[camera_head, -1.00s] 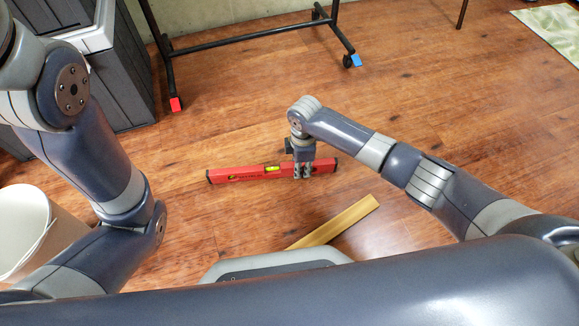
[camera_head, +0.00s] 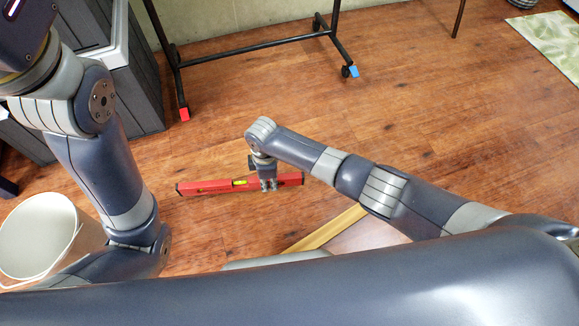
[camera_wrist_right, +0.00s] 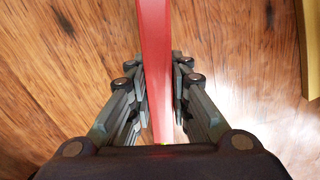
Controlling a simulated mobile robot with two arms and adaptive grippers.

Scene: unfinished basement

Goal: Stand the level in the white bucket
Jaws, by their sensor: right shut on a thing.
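The red level (camera_head: 215,187) lies lengthwise, left to right, in the middle of the head view, with a yellow vial near its centre. My right gripper (camera_head: 269,186) is shut on it, right of its middle. In the right wrist view the level (camera_wrist_right: 156,50) runs between the two fingers of the right gripper (camera_wrist_right: 160,85). I cannot tell how high the level is above the floor. The white bucket (camera_head: 38,236) stands on the floor at the lower left, partly behind my left arm; its opening faces up. My left gripper is out of view.
A yellow wooden strip (camera_head: 325,230) lies on the floor right of the level, partly under my right arm. A black wheeled rack (camera_head: 255,48) stands at the back. A dark grey cabinet (camera_head: 135,85) is at the back left. A green rug (camera_head: 550,40) lies far right.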

